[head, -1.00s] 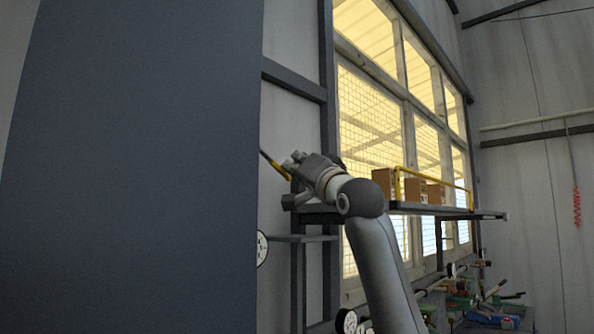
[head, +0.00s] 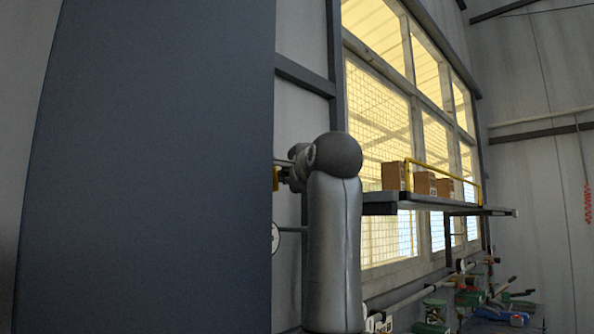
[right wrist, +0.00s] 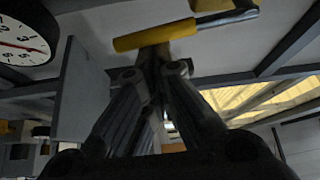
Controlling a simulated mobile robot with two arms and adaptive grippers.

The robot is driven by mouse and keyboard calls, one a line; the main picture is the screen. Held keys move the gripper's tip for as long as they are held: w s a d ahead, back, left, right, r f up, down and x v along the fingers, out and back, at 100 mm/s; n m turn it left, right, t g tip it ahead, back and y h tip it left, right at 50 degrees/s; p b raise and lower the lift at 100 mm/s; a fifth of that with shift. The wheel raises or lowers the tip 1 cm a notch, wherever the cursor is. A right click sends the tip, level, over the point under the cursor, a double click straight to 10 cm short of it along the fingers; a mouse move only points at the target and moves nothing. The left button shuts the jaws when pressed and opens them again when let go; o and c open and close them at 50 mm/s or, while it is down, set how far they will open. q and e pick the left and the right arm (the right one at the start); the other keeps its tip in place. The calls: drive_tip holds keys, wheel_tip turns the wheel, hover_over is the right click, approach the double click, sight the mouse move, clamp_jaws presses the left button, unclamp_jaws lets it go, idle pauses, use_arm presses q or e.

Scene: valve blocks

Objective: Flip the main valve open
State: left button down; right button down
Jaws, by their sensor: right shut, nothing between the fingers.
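The valve lever has a yellow grip (right wrist: 165,33) and a grey end at its right. In the right wrist view it lies across the top, just beyond my right gripper's fingertips (right wrist: 152,62). The fingers are together with nothing between them; I cannot tell whether they touch the lever. In the head view my right gripper (head: 290,174) is mostly behind my own forearm. A small yellow part of the lever (head: 276,178) shows at its left, beside the dark surface. The valve body is hidden. My left gripper is not in view.
A round white gauge (right wrist: 25,42) is left of the lever. A shelf (head: 440,203) with cardboard boxes (head: 394,176) and a yellow rail is right of my arm. A large dark surface (head: 160,160) blocks the left. Pipes and green parts (head: 435,312) are lower right.

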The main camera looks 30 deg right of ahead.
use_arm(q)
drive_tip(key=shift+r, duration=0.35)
use_arm(e)
drive_tip(key=shift+s+a+f+m+g, duration=0.15)
drive_tip(key=shift+a+m+g, duration=0.25)
drive_tip(key=shift+a+m, duration=0.2)
